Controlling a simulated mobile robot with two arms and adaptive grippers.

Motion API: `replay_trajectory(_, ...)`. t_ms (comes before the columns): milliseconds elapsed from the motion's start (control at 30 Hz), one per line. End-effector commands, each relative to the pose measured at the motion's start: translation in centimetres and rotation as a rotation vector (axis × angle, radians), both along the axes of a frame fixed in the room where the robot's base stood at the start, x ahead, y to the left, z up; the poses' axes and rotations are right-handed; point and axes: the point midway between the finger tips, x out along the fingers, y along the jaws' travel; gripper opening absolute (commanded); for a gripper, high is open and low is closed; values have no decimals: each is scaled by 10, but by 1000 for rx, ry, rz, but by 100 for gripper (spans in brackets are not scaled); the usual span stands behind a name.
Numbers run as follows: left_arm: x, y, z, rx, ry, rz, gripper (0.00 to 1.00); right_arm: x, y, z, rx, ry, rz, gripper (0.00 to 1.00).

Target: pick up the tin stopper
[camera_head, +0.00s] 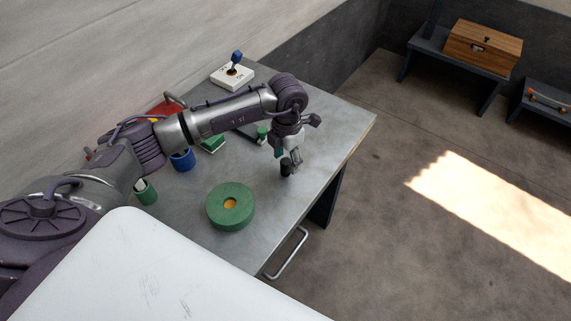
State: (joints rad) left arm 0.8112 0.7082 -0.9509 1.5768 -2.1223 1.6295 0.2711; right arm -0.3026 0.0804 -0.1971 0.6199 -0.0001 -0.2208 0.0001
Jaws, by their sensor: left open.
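My left arm reaches in from the left over the grey metal table. Its left gripper (291,165) points down near the table's right edge, with its fingers open. A small dark cylinder (286,167) shows at the fingertips. I cannot tell for sure whether it is the tin stopper or part of a finger, nor whether it touches the table. No other thing in view can be clearly recognised as the tin stopper. My right gripper is not in view.
A green disc with an orange centre (230,219) lies at the table's front. A blue cup (182,162), a green cup (146,196) and a green block (212,144) stand near my arm. A white joystick box (232,77) is at the back. A wooden chest (482,46) sits on a bench.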

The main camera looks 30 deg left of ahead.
Motion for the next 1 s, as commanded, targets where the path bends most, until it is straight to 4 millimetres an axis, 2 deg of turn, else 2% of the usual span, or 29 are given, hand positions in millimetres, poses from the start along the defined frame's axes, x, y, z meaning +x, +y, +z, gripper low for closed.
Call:
replay_trajectory(67, -1, 3, -9, 1, 6, 3, 59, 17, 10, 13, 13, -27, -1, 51)
replay_trajectory(167, -1, 5, -26, 1, 6, 2, 59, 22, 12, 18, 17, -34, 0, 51)
replay_trajectory(333, 0, 5, -41, 1, 2, 0, 59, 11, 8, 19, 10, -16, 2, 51)
replay_trajectory(567, 0, 5, -43, 0, 1, 0, 58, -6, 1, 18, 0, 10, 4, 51)
replay_trajectory(900, 0, 5, -42, 0, 1, 0, 1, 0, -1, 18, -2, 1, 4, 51)
replay_trajectory(1000, 0, 5, -42, 0, 1, 0, 0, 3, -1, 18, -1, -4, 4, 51)
